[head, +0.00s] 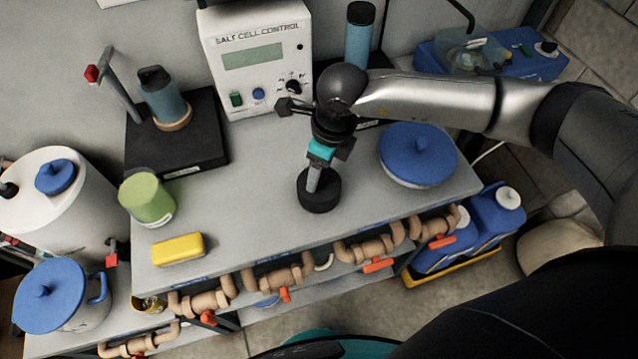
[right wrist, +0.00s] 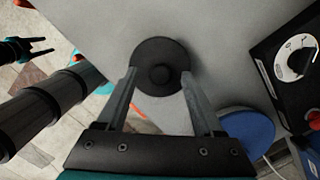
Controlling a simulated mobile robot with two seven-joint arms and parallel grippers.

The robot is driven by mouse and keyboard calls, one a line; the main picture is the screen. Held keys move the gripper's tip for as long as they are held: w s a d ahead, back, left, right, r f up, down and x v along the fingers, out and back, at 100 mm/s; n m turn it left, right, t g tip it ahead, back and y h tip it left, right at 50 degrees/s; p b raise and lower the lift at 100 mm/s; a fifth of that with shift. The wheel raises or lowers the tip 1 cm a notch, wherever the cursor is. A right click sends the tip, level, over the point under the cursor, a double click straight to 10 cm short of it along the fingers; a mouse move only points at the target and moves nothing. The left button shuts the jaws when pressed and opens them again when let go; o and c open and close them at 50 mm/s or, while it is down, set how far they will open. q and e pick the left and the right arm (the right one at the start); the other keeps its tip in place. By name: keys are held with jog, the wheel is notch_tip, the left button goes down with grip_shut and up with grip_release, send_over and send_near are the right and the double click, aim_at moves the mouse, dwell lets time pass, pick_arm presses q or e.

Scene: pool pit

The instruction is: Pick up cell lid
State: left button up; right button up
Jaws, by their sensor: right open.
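The black round lid with a small central knob, which I take to be the cell lid (head: 319,196), lies on the grey bench top. It also shows in the right wrist view (right wrist: 160,53). My right gripper (head: 313,186) points down over it, open. In the right wrist view its two fingers (right wrist: 160,80) stand apart on either side of the knob. Whether they touch the lid is unclear. My left gripper (right wrist: 42,47) shows at the left edge of the right wrist view, away from the bench, its fingers apart and empty.
The salt cell control box (head: 255,55) stands behind. A blue-lidded pot (head: 418,153) is right of the lid. A yellow sponge (head: 178,249), green cup (head: 147,198) and blue cylinder on a black base (head: 165,100) are left. Pipes with red valves (head: 378,265) run below the front edge.

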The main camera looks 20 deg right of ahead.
grip_shut()
dwell(0.4)
dwell(0.9)
